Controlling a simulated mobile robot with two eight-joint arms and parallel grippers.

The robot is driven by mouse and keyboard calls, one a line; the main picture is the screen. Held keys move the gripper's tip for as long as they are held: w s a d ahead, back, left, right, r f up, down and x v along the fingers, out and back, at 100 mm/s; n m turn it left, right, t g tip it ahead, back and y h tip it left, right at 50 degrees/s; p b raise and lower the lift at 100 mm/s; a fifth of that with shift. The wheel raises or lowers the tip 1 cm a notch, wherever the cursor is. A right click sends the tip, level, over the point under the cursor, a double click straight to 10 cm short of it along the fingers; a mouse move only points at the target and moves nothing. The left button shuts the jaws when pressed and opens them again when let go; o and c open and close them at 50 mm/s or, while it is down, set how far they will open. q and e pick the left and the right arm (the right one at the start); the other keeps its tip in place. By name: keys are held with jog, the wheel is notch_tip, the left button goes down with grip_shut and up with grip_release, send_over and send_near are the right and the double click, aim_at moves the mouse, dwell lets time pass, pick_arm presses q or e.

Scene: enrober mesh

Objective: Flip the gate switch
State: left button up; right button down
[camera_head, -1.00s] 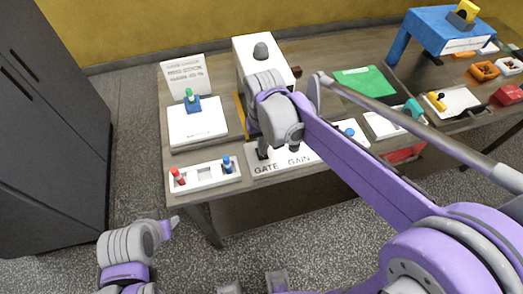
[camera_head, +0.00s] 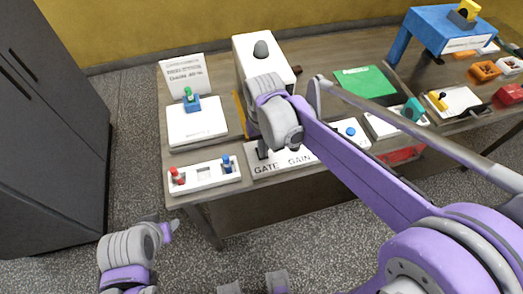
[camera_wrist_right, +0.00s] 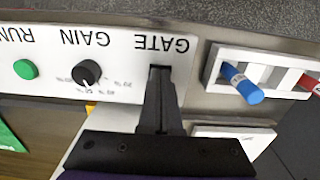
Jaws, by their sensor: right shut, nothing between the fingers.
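The white control panel (camera_head: 282,165) with GATE and GAIN labels stands along the table's front edge. In the right wrist view the panel (camera_wrist_right: 120,60) appears upside down, with a black GAIN knob (camera_wrist_right: 88,72) and a green RUN button (camera_wrist_right: 25,69). My right gripper (camera_wrist_right: 160,72) is shut and empty, its fingertips right at the panel under the GATE label. They cover the gate switch, so its position and any contact are hidden. In the head view my right gripper (camera_head: 262,150) is partly hidden by its wrist. My left gripper (camera_head: 170,228) hangs low, off the table.
A white tray (camera_head: 205,183) with red and blue pegs sits left of the panel. Behind it are a white box with a green-topped blue knob (camera_head: 190,100) and a sign card (camera_head: 184,72). A tall white housing (camera_head: 258,50) stands behind my right wrist. A blue button (camera_head: 350,131) is right.

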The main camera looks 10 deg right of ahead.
pick_arm(q)
jog(key=shift+f, duration=0.15)
pick_arm(e)
jog(key=shift+f, duration=0.2)
jog(key=shift+r, duration=0.1)
jog(key=shift+r+p, duration=1.85)
jog(key=shift+r, duration=1.65)
pick_arm(q)
jog(key=r, duration=0.1)
jog(key=w+r, duration=0.1)
jog(key=r, duration=0.1)
jog(key=w+r, duration=0.1)
jog(key=r, duration=0.1)
jog(key=shift+r, duration=0.15)
